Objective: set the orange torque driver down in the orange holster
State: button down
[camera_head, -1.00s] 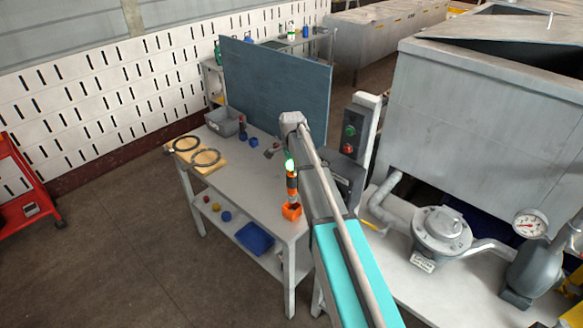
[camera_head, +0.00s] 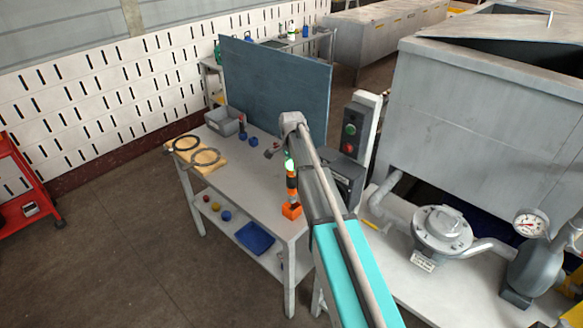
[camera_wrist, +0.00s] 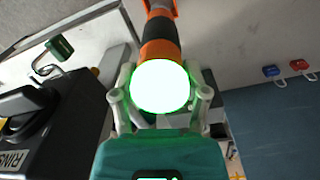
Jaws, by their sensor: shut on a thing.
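The orange torque driver (camera_head: 291,183) is upright, with orange and black bands; its round end glows white-green in the wrist view (camera_wrist: 160,86). My gripper (camera_wrist: 160,112) is shut on it near that glowing end. The orange holster (camera_head: 291,212) sits at the near right corner of the grey bench, directly below the driver. In the head view the driver's lower end meets the holster; how deep it sits is hidden. A bit of orange at the top edge of the wrist view may be the holster. My arm hides the bench just to the right.
The bench (camera_head: 237,180) also bears a grey bin (camera_head: 223,121), two dark rings on a wooden board (camera_head: 184,160), and small blue holders (camera_head: 254,141). A blue-grey panel (camera_head: 275,88) stands along its back. A button box (camera_head: 350,135) stands close to my arm's right.

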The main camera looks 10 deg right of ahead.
aim_at(292, 183)
jog(key=shift+d+f+b, duration=0.1)
jog(key=shift+f+b, duration=2.3)
jog(key=shift+f, duration=0.3)
jog(key=shift+f+b, duration=1.4)
jog(key=shift+b, duration=0.2)
grip_release()
jog(key=shift+r, duration=0.15)
notch_tip(292, 183, up, 13)
jog(key=p, duration=1.3)
jog(key=shift+r, duration=0.15)
